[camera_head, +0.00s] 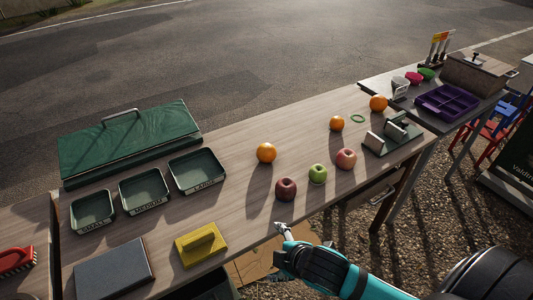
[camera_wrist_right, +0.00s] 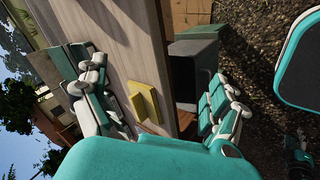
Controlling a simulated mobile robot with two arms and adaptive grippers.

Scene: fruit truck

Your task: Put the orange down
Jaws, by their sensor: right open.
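Several round fruits stand on the wooden table. One orange (camera_head: 266,153) is near the middle, a smaller orange (camera_head: 337,123) is farther right, and another orange (camera_head: 378,103) is near the table's far right end. My right gripper (camera_head: 284,231) is at the table's front edge, below the dark red apple (camera_head: 286,189) in the head view and apart from the fruits. In the right wrist view its fingers (camera_wrist_right: 158,90) are wide apart with nothing held between them. No orange shows in the right wrist view. My left gripper is in neither view.
A green apple (camera_head: 317,173) and a red apple (camera_head: 346,158) stand along the front. Trays marked small (camera_head: 93,228), medium (camera_head: 146,206) and large (camera_head: 196,186) are left. A yellow block (camera_head: 201,246) lies near the front edge. The table's middle has bare room.

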